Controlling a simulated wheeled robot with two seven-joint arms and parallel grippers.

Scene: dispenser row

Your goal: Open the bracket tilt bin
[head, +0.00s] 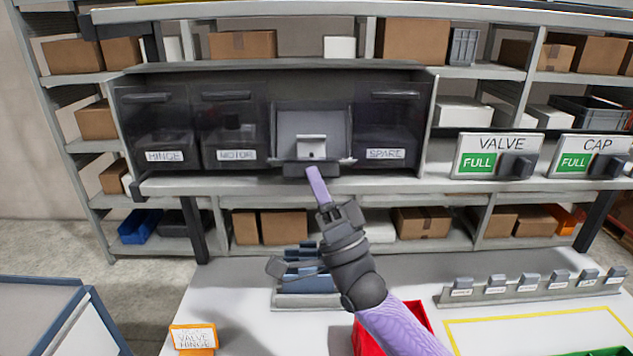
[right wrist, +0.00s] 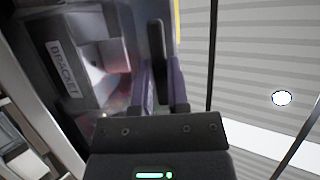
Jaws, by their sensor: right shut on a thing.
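The bracket tilt bin (head: 312,135) is the third in the row, between the bins labelled MOTOR and SPARE. Its front is tipped outward, and its pale inside with a small light piece shows from above. Its BRACKET label reads in the right wrist view (right wrist: 65,68). My right gripper (head: 313,174) is at the front edge of this bin, its purple fingers shut on the bin's dark handle (head: 297,169). The exact contact is partly hidden by the fingers. My left gripper is not in view.
Closed dark HINGE (head: 165,155), MOTOR (head: 236,155) and SPARE (head: 385,153) bins flank it. VALVE (head: 498,155) and CAP (head: 590,155) signs marked FULL stand right. Below are a white table, a red bin (head: 415,315) and a VALVE HINGE card (head: 195,337).

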